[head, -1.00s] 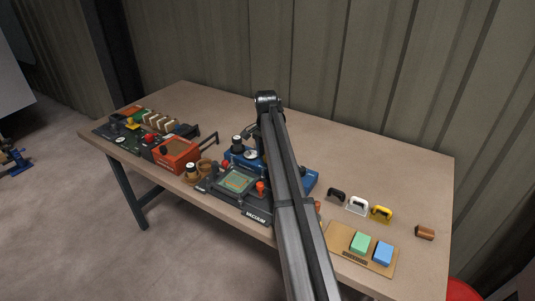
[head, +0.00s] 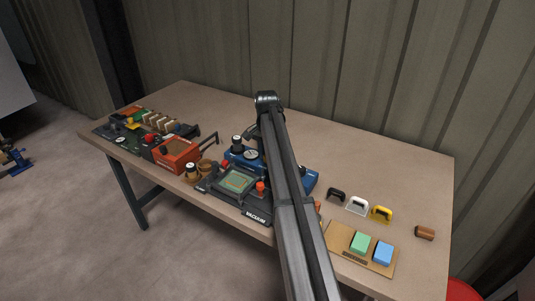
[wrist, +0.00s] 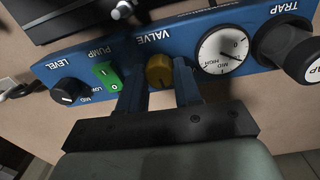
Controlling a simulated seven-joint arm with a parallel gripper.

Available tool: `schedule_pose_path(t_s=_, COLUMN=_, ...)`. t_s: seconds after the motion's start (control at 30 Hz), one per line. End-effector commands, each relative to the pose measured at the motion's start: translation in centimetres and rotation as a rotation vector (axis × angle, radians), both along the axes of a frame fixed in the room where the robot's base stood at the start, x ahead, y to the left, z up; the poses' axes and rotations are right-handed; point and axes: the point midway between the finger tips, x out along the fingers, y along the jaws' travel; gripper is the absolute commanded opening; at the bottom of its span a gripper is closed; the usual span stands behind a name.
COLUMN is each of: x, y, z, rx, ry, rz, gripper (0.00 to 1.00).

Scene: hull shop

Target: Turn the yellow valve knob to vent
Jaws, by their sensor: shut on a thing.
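The yellow valve knob (wrist: 158,68) shows in the wrist view on the sloping front of a blue panel (wrist: 213,20), beside the label VALVE. My gripper (wrist: 160,82) is shut on the knob, with one dark finger on each side of it. A dark pointer line shows on the knob's lower part; position words around it are hidden or cannot be read. In the head view the blue unit (head: 311,179) is partly behind my arm, and the knob and gripper are hidden.
A round gauge (wrist: 223,51) and the black TRAP knob (wrist: 290,50) are right of the knob. A green pump switch (wrist: 108,76) and black level knob (wrist: 70,92) are left. A dark VACUUM frame (head: 257,217) stands in front of the blue unit.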

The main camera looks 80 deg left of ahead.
Motion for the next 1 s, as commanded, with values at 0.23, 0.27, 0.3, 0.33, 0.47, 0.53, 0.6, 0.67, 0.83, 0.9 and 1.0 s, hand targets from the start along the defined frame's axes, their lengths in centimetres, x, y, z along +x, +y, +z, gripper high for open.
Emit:
schedule_pose_path(t_s=0.23, x=-0.01, y=-0.03, z=0.01, rx=-0.001, ry=0.000, rz=0.191, gripper=0.03)
schedule_pose_path(t_s=0.27, x=-0.01, y=-0.05, z=0.01, rx=-0.001, ry=0.000, rz=0.220, gripper=0.03)
schedule_pose_path(t_s=0.3, x=-0.01, y=-0.05, z=0.01, rx=-0.001, ry=0.000, rz=0.257, gripper=0.03)
schedule_pose_path(t_s=0.33, x=-0.01, y=-0.05, z=0.01, rx=-0.001, ry=-0.001, rz=0.286, gripper=0.03)
schedule_pose_path(t_s=0.47, x=-0.02, y=-0.07, z=0.01, rx=-0.001, ry=-0.001, rz=0.411, gripper=0.03)
schedule_pose_path(t_s=0.53, x=-0.01, y=-0.08, z=0.01, rx=-0.001, ry=0.000, rz=0.476, gripper=0.03)
schedule_pose_path(t_s=0.6, x=-0.01, y=-0.08, z=0.01, rx=-0.001, ry=-0.001, rz=0.541, gripper=0.03)
schedule_pose_path(t_s=0.67, x=-0.01, y=-0.09, z=0.01, rx=-0.001, ry=0.000, rz=0.595, gripper=0.03)
schedule_pose_path(t_s=0.83, x=-0.01, y=-0.10, z=0.01, rx=-0.001, ry=0.000, rz=0.733, gripper=0.03)
schedule_pose_path(t_s=0.9, x=0.00, y=-0.09, z=0.01, rx=-0.001, ry=-0.001, rz=0.782, gripper=0.03)
schedule_pose_path(t_s=1.0, x=0.00, y=-0.09, z=0.01, rx=-0.001, ry=0.000, rz=0.842, gripper=0.03)
